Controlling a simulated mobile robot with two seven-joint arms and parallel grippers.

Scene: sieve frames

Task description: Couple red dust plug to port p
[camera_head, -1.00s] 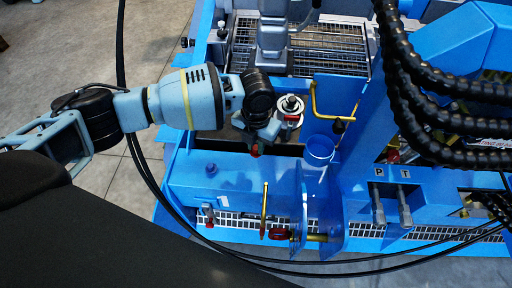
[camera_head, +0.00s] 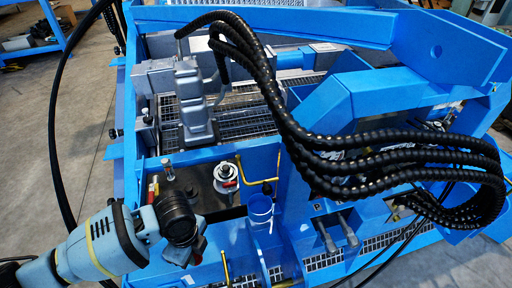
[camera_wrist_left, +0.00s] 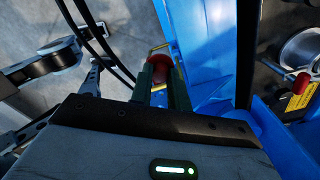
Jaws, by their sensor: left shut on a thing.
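My left gripper (camera_head: 192,256) is at the lower left of the head view, beside the blue machine. In the left wrist view its two green fingers (camera_wrist_left: 161,90) are closed around the red dust plug (camera_wrist_left: 160,72). The gripper is well apart from both. My right gripper is not in view.
Thick black ribbed hoses (camera_head: 380,165) arch over the right side. A black cable (camera_head: 56,150) runs down the left.

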